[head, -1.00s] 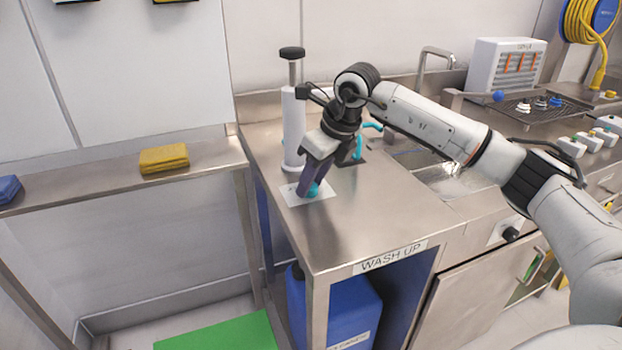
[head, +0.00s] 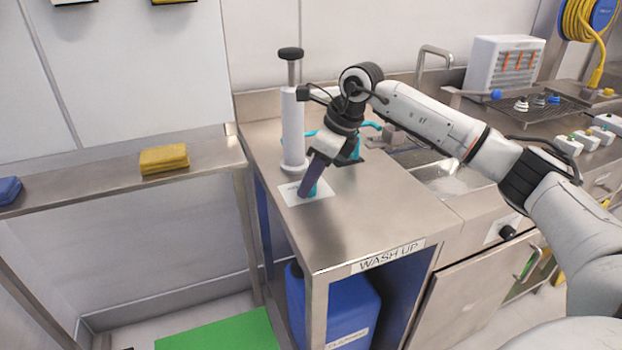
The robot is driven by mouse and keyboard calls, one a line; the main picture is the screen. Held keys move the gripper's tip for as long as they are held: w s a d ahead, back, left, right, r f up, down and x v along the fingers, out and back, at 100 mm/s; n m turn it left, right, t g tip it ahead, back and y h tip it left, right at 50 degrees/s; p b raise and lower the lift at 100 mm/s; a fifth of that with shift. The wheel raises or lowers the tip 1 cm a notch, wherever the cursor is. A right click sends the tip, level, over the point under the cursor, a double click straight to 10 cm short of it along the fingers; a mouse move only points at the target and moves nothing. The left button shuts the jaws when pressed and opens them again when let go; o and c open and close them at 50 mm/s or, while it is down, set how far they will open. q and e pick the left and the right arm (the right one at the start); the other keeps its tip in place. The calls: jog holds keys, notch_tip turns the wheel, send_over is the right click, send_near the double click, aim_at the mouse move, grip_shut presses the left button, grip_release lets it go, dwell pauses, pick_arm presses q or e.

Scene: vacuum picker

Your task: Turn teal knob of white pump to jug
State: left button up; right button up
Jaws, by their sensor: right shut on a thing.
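The white pump (head: 293,128) stands upright at the back left of the steel counter, with a black handle (head: 291,54) on top. My right gripper (head: 308,190) points down in front of the pump, over a white label plate (head: 290,193) on the counter. It is shut on the teal knob (head: 316,188), which is mostly hidden by the fingers. Teal tubing (head: 372,125) shows behind the gripper. The label's writing is too small to read. No jug can be made out clearly. My left gripper is not in view.
A sink (head: 455,180) and tap (head: 436,52) lie right of the gripper. A white box (head: 502,68) stands behind the drying grid. A blue canister (head: 340,305) sits under the counter. A yellow cloth (head: 164,159) lies on the left shelf. The counter's front is clear.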

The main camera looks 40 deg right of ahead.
jog(key=o, duration=1)
jog(key=shift+o, duration=0.2)
jog(key=v, duration=1)
jog(key=shift+s+d+r, duration=0.1)
